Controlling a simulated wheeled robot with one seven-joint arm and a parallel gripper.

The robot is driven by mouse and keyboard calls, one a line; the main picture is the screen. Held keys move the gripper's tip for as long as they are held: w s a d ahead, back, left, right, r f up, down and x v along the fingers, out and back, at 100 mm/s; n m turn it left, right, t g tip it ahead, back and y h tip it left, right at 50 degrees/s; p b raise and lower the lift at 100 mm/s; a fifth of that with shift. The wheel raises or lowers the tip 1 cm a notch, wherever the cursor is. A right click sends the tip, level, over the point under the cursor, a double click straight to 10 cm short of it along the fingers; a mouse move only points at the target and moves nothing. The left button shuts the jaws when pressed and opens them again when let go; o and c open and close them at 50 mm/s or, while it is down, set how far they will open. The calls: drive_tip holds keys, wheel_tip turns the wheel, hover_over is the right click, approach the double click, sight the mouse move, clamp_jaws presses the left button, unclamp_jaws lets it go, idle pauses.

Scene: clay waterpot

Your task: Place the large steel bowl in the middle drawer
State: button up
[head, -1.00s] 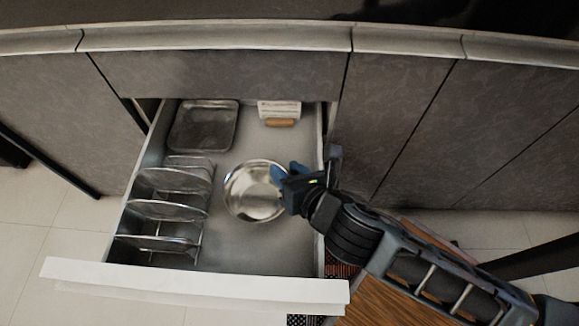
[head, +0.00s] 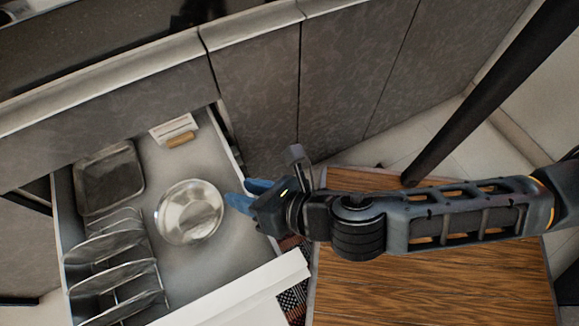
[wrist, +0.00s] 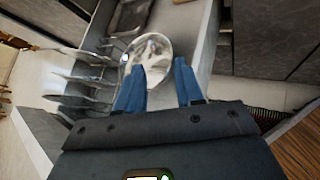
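The steel bowl (head: 188,212) sits upright inside the open drawer (head: 215,262), right of the wire rack. It also shows in the wrist view (wrist: 150,52), just beyond the blue fingertips. My gripper (head: 240,196) is at the drawer's right wall, to the right of the bowl. In the wrist view its two blue fingers (wrist: 160,78) are spread apart with nothing between them in their grip. The bowl looks free of the fingers.
The drawer also holds a wire rack (head: 112,262) at left, a dark rectangular tray (head: 108,178) at the back left, and a small white item with a wooden part (head: 175,131) at the back. A wood-topped surface (head: 430,285) lies under my arm at right.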

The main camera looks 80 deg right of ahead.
drive_tip(key=s+r+m+t+y, duration=0.1)
drive_tip(key=s+r+m, duration=0.4)
drive_tip(key=m, duration=0.8)
drive_tip(key=s+r+m+t+y, duration=0.2)
drive_tip(key=s+r+m, duration=0.3)
drive_tip(key=m, duration=0.9)
drive_tip(key=shift+r+m+y, duration=0.3)
drive_tip(key=shift+r+y, duration=0.2)
drive_tip(key=shift+s, duration=0.1)
drive_tip(key=shift+s+r, duration=0.15)
